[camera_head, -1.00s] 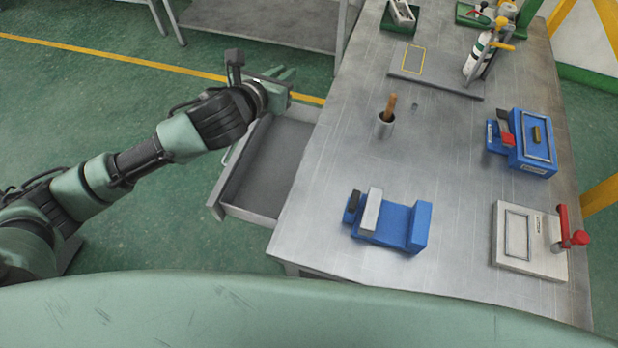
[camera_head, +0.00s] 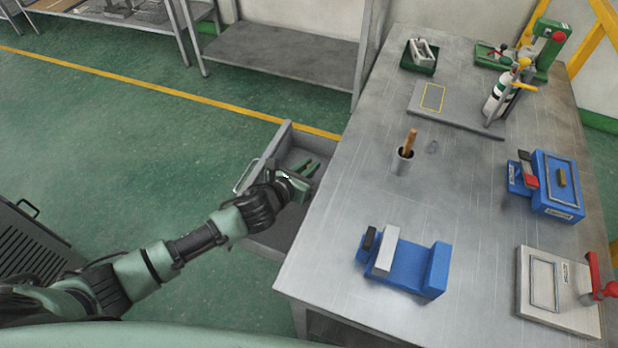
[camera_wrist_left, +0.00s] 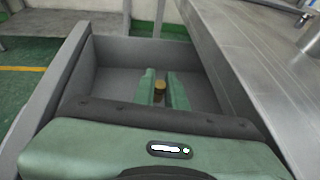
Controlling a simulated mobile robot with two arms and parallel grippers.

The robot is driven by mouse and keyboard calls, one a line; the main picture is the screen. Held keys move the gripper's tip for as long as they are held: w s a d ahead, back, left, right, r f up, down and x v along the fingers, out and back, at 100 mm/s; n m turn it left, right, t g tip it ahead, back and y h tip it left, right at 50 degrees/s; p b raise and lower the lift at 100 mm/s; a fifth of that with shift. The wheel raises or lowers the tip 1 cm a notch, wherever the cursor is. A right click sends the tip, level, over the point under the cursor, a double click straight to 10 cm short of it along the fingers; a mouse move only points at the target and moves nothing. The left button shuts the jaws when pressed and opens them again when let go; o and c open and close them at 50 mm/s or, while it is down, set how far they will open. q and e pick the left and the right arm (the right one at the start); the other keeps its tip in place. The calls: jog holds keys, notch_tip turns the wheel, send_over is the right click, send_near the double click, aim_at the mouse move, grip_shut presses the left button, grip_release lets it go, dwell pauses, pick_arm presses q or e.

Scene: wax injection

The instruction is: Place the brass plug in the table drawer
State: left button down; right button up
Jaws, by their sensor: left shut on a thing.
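The brass plug (camera_wrist_left: 160,88) is a small gold-brown piece between the fingers of my left gripper, seen in the left wrist view. My left gripper (camera_head: 308,167) is shut on it and is over the open drawer; the gripper also shows in the left wrist view (camera_wrist_left: 161,84). The table drawer (camera_head: 272,239) is grey and pulled out from the left side of the metal table; its wall fills much of the left wrist view (camera_wrist_left: 85,50). In the head view the plug is too small to make out. My right gripper is not in view.
A grey shelf (camera_head: 290,55) stands behind.

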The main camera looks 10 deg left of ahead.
pick_arm(q)
jog(key=shift+f+b, duration=0.45)
jog(key=shift+f, duration=1.7)
jog(key=shift+f, duration=0.1)
jog(key=shift+f, duration=0.15)
jog(key=c, duration=1.5)
grip_release()
jog(key=shift+o, duration=0.2)
jog(key=shift+s+a+r, duration=0.1)
jog(key=shift+s+r, duration=0.05)
jog(key=shift+r, duration=0.15)
jog(key=v, duration=1.1)
jog(key=shift+s+a+r, duration=0.15)
jog(key=shift+s+r, duration=0.05)
jog(key=shift+s, duration=0.15)
